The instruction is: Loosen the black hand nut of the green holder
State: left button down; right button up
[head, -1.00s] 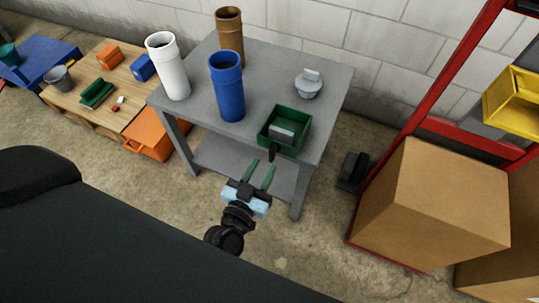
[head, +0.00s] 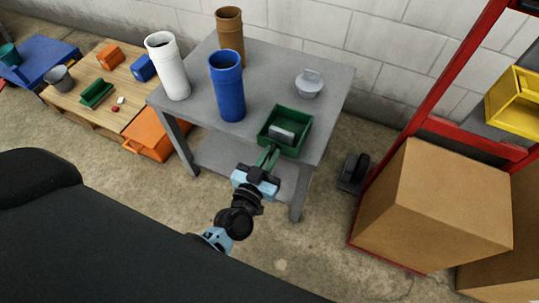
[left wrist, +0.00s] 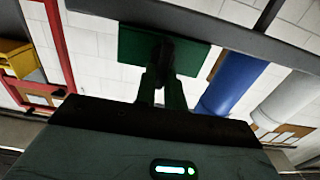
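The green holder (head: 303,130) is an open, square, tray-like piece at the front right corner of the grey table (head: 196,113). A grey block (head: 282,135) sits in it. My left gripper (head: 267,157) is at the holder's front side, its two green fingers close together. In the left wrist view the fingers (left wrist: 162,78) lie either side of the dark hand nut (left wrist: 165,52), under the green holder (left wrist: 134,46), and look shut on it. In the head view the fingers mostly hide the nut. My right gripper is not in view.
A blue tube (head: 228,88), a white tube (head: 168,66) and a brown tube (head: 229,36) stand on the table, with a grey lidded piece (head: 309,84) at right. A cardboard box (head: 433,200) and red rack (head: 440,90) stand right. Open floor lies in front.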

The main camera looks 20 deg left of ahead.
pick_arm(q)
jog(key=shift+n, duration=0.4)
jog(key=n, duration=0.5)
jog(key=a+f+n+b, duration=0.1)
jog(key=n, duration=1.1)
jog(key=shift+a+f+b, duration=0.2)
jog(key=shift+b, duration=0.1)
dwell(0.3)
jog(key=c, duration=1.5)
grip_release()
